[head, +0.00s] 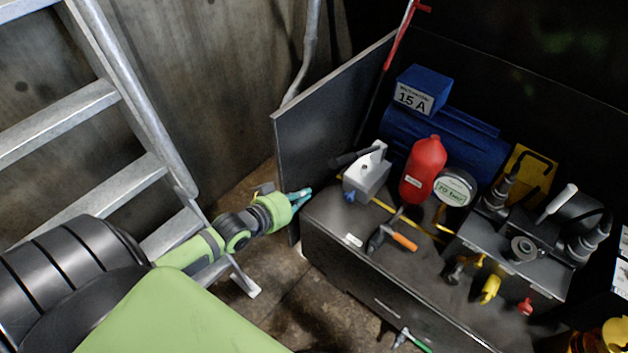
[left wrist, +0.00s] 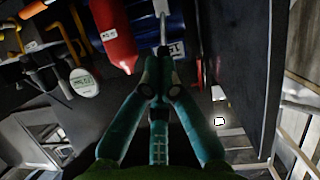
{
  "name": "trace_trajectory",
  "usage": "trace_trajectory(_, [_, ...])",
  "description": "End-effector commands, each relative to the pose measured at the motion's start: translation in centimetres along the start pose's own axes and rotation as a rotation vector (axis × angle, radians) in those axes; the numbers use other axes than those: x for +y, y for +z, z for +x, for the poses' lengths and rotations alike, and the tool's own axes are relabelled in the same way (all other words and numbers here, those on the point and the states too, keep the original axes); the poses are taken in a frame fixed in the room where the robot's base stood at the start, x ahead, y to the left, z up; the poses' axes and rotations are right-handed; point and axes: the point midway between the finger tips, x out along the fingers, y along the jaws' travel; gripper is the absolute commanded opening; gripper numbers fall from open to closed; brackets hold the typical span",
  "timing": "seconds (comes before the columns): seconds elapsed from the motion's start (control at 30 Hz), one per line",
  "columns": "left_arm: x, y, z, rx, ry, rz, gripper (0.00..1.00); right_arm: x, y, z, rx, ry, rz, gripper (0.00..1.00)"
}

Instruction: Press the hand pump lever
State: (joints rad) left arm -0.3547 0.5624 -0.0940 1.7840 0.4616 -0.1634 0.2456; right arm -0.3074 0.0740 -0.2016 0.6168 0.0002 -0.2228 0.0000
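Another lever with a white grip (head: 557,204) rises from the unit at the bench's right; which one is the hand pump lever is not certain. My left gripper (head: 304,196), with teal fingers, is apart from the grey device, to its left near the bench's front left corner. In the left wrist view its fingers (left wrist: 160,78) come together with nothing visible between them. My right gripper is not in view.
An upright dark panel (head: 318,121) borders the bench's left end. A red bottle (head: 422,170), a blue motor labelled 15 A (head: 422,90) and an orange-handled tool (head: 404,242) are on the bench (head: 340,215).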

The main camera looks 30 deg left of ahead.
Motion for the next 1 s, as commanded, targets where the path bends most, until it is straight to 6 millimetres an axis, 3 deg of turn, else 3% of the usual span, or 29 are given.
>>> trace_trajectory(0.1, [-0.1,0.2,-1.2,0.000,0.000,0.001,0.00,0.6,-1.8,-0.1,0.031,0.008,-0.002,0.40])
trace_trajectory(0.2, [-0.1,0.2,-1.7,0.002,-0.001,0.001,0.00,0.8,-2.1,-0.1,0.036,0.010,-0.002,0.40])
trace_trajectory(0.63, [-0.1,0.1,-1.8,0.004,-0.001,0.002,0.00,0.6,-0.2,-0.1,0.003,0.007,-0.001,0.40])
trace_trajectory(1.0, [-0.1,0.1,-1.8,0.004,-0.001,0.001,0.00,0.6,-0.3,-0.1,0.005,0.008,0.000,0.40])
